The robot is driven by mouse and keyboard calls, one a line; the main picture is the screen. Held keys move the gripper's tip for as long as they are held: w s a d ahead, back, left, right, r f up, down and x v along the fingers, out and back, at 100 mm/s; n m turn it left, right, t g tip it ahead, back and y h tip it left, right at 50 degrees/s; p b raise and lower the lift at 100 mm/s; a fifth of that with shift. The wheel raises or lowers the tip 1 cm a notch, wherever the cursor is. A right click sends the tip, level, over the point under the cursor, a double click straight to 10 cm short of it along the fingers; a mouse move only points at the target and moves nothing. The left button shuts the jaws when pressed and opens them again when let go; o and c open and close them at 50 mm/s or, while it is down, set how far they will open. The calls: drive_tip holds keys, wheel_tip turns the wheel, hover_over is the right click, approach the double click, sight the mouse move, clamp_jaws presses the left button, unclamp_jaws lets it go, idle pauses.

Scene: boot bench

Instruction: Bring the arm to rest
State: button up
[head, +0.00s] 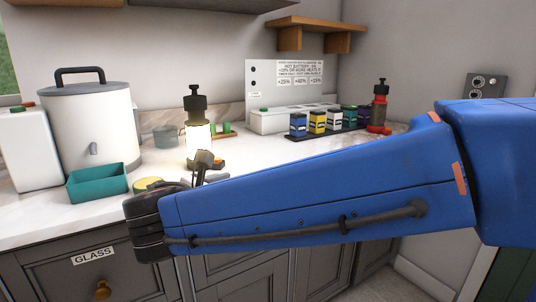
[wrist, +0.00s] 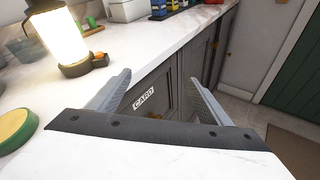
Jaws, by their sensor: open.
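My blue arm (head: 320,190) reaches across the head view from the right, in front of the counter. My gripper (head: 207,168) is at its left end, partly hidden by the wrist, near the counter's front edge. In the wrist view my gripper (wrist: 158,88) has its two grey fingers spread apart. Nothing is between them; behind the gap is a grey cabinet front with a CARD label (wrist: 144,98).
A lit lantern (head: 198,140) stands on the counter (head: 260,152) behind my gripper. A teal tray (head: 98,184), a white canister (head: 90,125) and a round yellow-topped item (head: 148,184) are to the left. Several small coloured boxes (head: 317,122) and a red bottle (head: 378,108) stand farther back.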

drive_tip(key=s+d+f+m+g, duration=0.1)
drive_tip(key=d+f+m+g, duration=0.25)
drive_tip(key=d, duration=0.55)
drive_tip(key=s+d+f+m+g, duration=0.1)
drive_tip(key=d+f+m+g, duration=0.2)
drive_tip(key=d, duration=0.5)
drive_tip(key=s+d+f+m+g, duration=0.1)
drive_tip(key=d+f+m, duration=0.3)
drive_tip(key=d, duration=0.5)
drive_tip(key=s+d+f+m+g+y, duration=0.1)
drive_tip(key=s+d+f+m+y, duration=0.1)
drive_tip(key=s+d+f+m, duration=0.2)
drive_tip(key=s+d+f+m+y, duration=0.3)
drive_tip(key=s+d+f+m, duration=0.1)
drive_tip(key=s+m, duration=0.7)
drive_tip(key=shift+d+f+m+g, duration=0.3)
drive_tip(key=shift+d+m, duration=0.35)
drive_tip(key=shift+m, duration=1.1)
drive_tip(key=shift+r, duration=0.1)
